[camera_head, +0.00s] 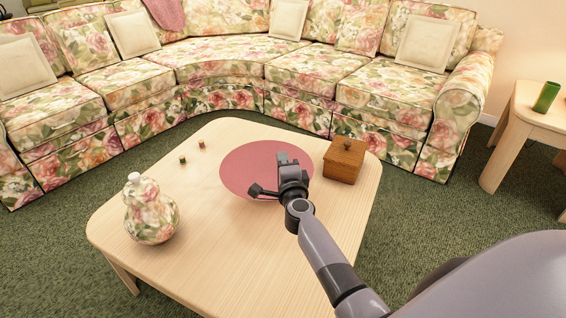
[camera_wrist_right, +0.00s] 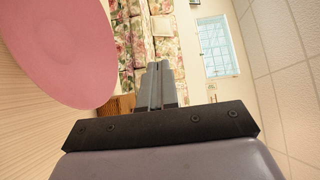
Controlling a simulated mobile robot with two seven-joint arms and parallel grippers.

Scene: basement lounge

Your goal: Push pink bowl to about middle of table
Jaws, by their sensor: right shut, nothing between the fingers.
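The pink bowl (camera_head: 240,172) shows as a wide, round, flat-looking pink shape on the wooden table (camera_head: 215,255), in its far half. It also fills the upper left of the right wrist view (camera_wrist_right: 60,50). My right gripper (camera_head: 288,158) is over the right part of the pink bowl in the head view and hides some of it. Its fingers are together with nothing between them, and they also show in the right wrist view (camera_wrist_right: 155,88). I cannot tell whether they touch the bowl. My left gripper is not in view.
A wooden box (camera_head: 345,162) stands just right of the bowl and shows in the wrist view (camera_wrist_right: 122,104). A floral vase (camera_head: 150,218) stands at the table's left. Two small items (camera_head: 183,160) lie at the far left. The near middle of the table is clear.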

